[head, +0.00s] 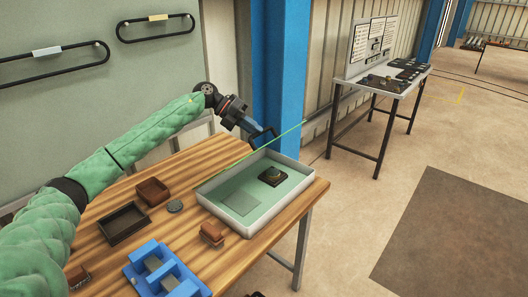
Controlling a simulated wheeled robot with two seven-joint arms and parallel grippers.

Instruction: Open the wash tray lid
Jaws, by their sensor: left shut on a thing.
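The wash tray (234,222) is a pale, shallow box with a greenish floor on the right end of the wooden table. Its top looks open from here. A thin green edge (285,134) slants up above its back side; it looks like the lid, raised and seen almost edge-on. My left gripper (262,138) reaches in from the left over the tray's back edge and is shut at the lid, by a dark piece that may be its handle. The exact contact is too small to see. A dark square part with a round top (272,176) lies inside the tray. My right gripper is out of view.
On the table are a dark open tray (124,224), a brown box (153,191), a small grey disc (175,206), a brown block (212,234) and a blue fixture (160,270). A blue pillar (273,70) stands close behind the wash tray.

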